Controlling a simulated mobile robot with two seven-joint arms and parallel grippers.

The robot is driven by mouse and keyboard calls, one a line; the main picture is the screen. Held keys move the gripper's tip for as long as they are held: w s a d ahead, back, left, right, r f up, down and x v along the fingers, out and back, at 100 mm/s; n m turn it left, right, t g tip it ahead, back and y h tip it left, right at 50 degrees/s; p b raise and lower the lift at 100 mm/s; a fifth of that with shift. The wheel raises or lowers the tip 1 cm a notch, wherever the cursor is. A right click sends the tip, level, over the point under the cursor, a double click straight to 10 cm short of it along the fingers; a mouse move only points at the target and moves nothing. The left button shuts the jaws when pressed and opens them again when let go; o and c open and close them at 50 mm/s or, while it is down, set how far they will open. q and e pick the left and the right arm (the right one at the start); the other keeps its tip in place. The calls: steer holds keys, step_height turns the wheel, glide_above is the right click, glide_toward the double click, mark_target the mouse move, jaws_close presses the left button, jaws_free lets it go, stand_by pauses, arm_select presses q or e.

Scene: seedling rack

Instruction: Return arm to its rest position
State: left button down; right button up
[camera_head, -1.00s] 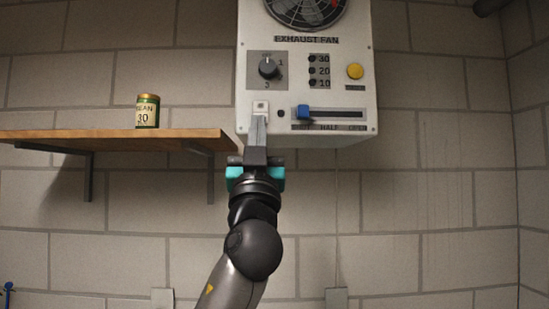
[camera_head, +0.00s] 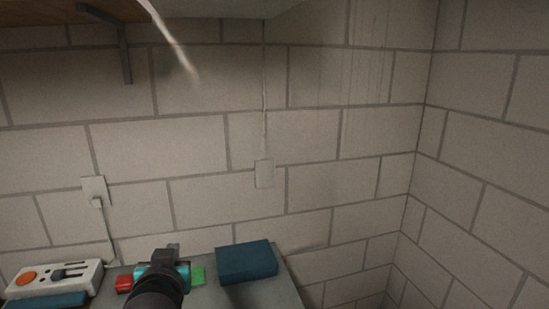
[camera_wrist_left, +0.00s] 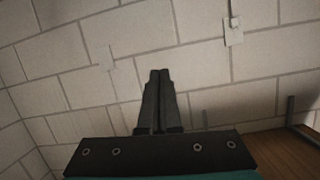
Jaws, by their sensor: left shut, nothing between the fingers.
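My left gripper (camera_head: 173,250) shows at the bottom of the head view, a little left of the middle, over a grey table top. Its teal and black body hides part of the table. In the left wrist view its two dark fingers (camera_wrist_left: 160,100) lie together, shut and empty, with the block wall behind them. My right gripper is in neither view.
The table (camera_head: 212,292) carries a white device (camera_head: 88,275) with an orange button, a blue box (camera_head: 246,262), and red (camera_head: 124,283) and green (camera_head: 198,276) pieces beside my gripper. A wall outlet (camera_head: 95,190) has a cord. A wooden shelf (camera_head: 60,10) hangs top left.

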arm_select(q)
steer(key=s+d+f+m+g+h, duration=0.2)
steer(key=s+f+g, duration=0.3)
steer(key=s+f, duration=0.75)
steer(key=s+d+f+m+g+h, duration=0.2)
steer(key=s+f+g, duration=0.4)
steer(key=s+f, duration=0.7)
steer(key=s+f+g+b, duration=0.1)
steer(key=s+f+b, duration=0.2)
steer(key=f, duration=0.9)
steer(key=s+f+b, duration=0.2)
steer(key=f, duration=1)
arm_select(e)
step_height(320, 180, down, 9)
steer(key=b, duration=0.4)
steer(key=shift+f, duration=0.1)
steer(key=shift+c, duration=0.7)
arm_select(q)
steer(key=s+a+f+g, duration=0.1)
steer(key=s+a+f, duration=0.2)
steer(key=s+f, duration=1.2)
steer(key=shift+s+a+f, duration=0.15)
steer(key=shift+a+f, duration=0.05)
steer(key=shift+f, duration=0.7)
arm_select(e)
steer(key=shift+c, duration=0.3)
